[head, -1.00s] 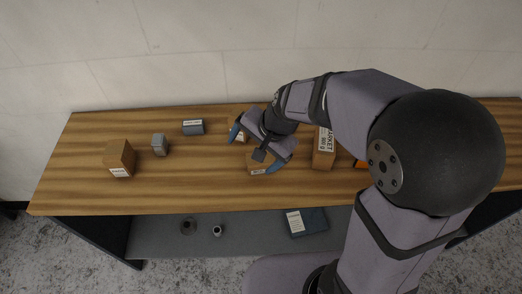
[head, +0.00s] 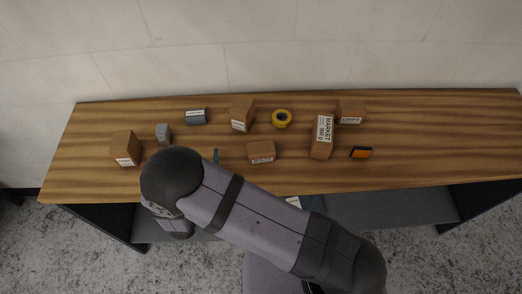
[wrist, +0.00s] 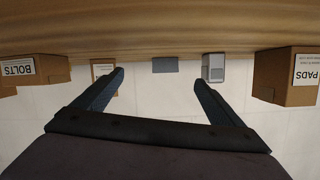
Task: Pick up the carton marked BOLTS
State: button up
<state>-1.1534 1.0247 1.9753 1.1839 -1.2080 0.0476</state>
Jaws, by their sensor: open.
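The carton marked BOLTS (wrist: 32,70) is a brown box with a white label, at the left edge of the wrist view. By its place among the other things, it matches the low carton (head: 261,153) at the front middle of the bench in the head view. My gripper (wrist: 159,78) is open and empty, its two dark blue fingers apart. In the head view my arm hides most of it, and a blue finger shows left of that carton. The carton lies to one side of the fingers, not between them.
A PADS carton (wrist: 290,75) is at the wrist view's right. On the wooden bench (head: 420,130) stand a grey box (head: 163,132), a grey block (head: 195,117), another carton (head: 241,116), yellow tape (head: 282,118), a MARKET carton (head: 322,140) and an orange item (head: 361,152).

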aim_at(260, 157)
jog(key=s+n+t, duration=0.1)
jog(key=s, duration=0.1)
jog(key=s+r+n+t, duration=0.1)
jog(key=s+t, duration=0.1)
jog(key=s+r+n+t, duration=0.1)
jog(key=s+n, duration=0.1)
jog(key=s, duration=0.1)
jog(key=shift+d+t, duration=0.3)
jog(key=shift+d, duration=0.05)
jog(key=shift+m+g+h, duration=0.4)
jog(key=shift+m+h, duration=0.3)
jog(key=shift+m, duration=0.2)
jog(key=d, duration=0.2)
jog(key=w+d+f+p, duration=0.1)
jog(key=d, duration=0.2)
jog(key=w+d+p, duration=0.1)
jog(key=d, duration=0.2)
jog(key=shift+f, duration=0.3)
jog(key=d, duration=0.3)
jog(key=d+f+m+h+p, duration=0.1)
jog(key=d, duration=0.2)
jog(key=d+m+g+h, duration=0.1)
jog(key=d, duration=0.3)
jog(key=shift+s+d+f, duration=0.1)
jog(key=shift+f, duration=0.05)
jog(key=shift+w+d, duration=0.15)
jog(key=shift+w, duration=0.9)
jog(key=shift+w, duration=0.1)
